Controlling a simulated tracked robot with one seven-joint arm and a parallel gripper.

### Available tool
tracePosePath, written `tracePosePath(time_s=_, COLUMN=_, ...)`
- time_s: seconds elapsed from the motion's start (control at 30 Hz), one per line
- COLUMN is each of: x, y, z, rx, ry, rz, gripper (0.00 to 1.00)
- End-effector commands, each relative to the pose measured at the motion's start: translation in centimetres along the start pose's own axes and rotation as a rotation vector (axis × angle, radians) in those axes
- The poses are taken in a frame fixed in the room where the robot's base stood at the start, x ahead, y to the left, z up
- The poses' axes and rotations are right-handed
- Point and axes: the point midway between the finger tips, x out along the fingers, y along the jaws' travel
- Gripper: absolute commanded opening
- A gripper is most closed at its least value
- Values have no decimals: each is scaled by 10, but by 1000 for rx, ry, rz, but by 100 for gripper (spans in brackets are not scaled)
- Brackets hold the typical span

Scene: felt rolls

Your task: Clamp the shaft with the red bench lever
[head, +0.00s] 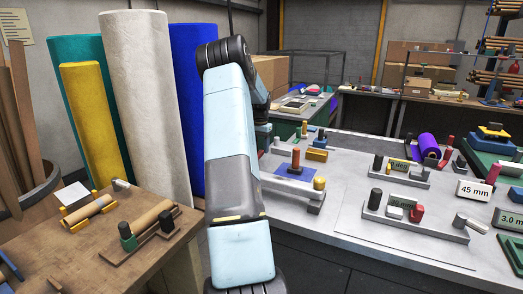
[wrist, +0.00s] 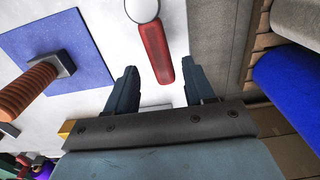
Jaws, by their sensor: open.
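In the wrist view a red lever (wrist: 155,50) with a pale round end (wrist: 142,9) lies over the light bench top. My gripper (wrist: 160,72) is open and empty, one dark finger on each side of the red lever's near end. I cannot tell how far above it the fingers are. In the head view my arm hides the gripper and this lever. I cannot tell which piece is the shaft.
A ribbed orange handle (wrist: 28,88) stands on a blue mat (wrist: 85,75) left of my gripper; the head view shows this mat too (head: 283,172). Tall felt rolls (head: 150,110) stand left of my arm. A wooden table (head: 75,255) holds rollers. The front bench top is partly clear.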

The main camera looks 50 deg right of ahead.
Motion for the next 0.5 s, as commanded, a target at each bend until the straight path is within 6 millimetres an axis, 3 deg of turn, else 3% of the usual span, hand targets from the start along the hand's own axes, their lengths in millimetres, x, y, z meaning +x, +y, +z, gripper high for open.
tracePosePath(time_s=0.5, x=-96, y=-4, z=-1, rx=-1, ry=4, rz=-1, gripper=53)
